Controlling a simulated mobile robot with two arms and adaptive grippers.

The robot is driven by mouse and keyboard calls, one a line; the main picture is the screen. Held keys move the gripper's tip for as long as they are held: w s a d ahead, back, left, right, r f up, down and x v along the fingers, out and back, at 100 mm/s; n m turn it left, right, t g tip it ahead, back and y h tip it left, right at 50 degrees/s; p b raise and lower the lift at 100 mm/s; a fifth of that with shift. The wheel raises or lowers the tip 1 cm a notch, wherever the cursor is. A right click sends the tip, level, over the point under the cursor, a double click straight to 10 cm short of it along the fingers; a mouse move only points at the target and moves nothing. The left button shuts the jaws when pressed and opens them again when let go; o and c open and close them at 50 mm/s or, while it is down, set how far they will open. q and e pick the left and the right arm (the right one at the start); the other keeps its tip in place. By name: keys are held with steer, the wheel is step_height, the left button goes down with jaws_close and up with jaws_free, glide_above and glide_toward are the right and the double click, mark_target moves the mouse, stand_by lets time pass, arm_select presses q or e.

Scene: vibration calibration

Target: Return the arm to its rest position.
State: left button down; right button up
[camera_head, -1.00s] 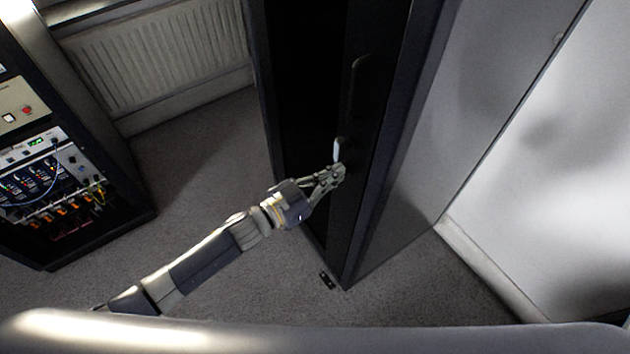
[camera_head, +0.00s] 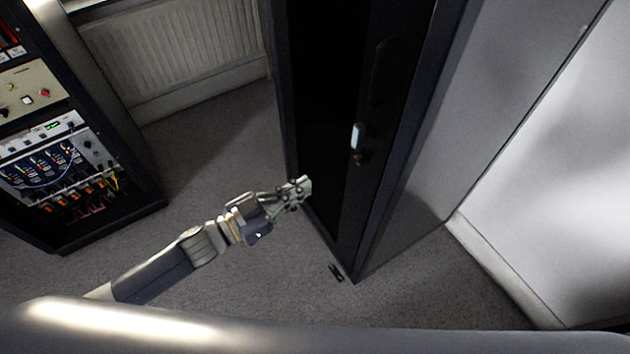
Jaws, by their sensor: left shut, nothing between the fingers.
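My left arm (camera_head: 165,268) comes in from the lower left and reaches toward the dark cabinet. My left gripper (camera_head: 303,186) is shut and empty, in front of the cabinet's left part and apart from its handle. The tall dark cabinet (camera_head: 325,110) stands in the middle with its door closed as far as I can see. Its door has a long dark handle (camera_head: 378,72) and a small light latch (camera_head: 356,136) below it. My right gripper is not in view.
An equipment rack (camera_head: 110,150) with cables and lit indicators stands at the left. A radiator (camera_head: 170,50) is on the back wall. Carpet (camera_head: 215,150) is clear between rack and cabinet.

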arm_select(q)
steer(key=a+f+n+y, duration=0.2)
steer(key=a+f+y, duration=0.15)
steer(key=f, duration=0.45)
steer(key=w+a+f+n+y, duration=0.1)
steer(key=a+f+y, duration=0.1)
steer(key=a+f, duration=0.4)
steer(key=a+f+n+y, duration=0.2)
steer(key=a+f+y, duration=0.1)
steer(key=f, duration=0.6)
steer(key=s+a+f+n+g+y, duration=0.1)
steer(key=s+a+f+g+y, duration=0.2)
steer(key=s+f, duration=0.5)
steer(key=s+f+g+y, duration=0.1)
steer(key=s+f+g, duration=0.1)
steer(key=s+f, duration=0.4)
steer(key=s+a+f+n+g, duration=0.1)
steer(key=s+f, duration=0.5)
steer(key=s, duration=0.8)
steer(key=s+f+n+g+y, duration=0.1)
steer(key=s+f+g, duration=0.3)
steer(key=s, duration=0.6)
step_height(320, 180, down, 2)
steer(key=shift+s+a+y, duration=0.25)
steer(key=shift+s+y, duration=0.05)
steer(key=shift+y, duration=0.05)
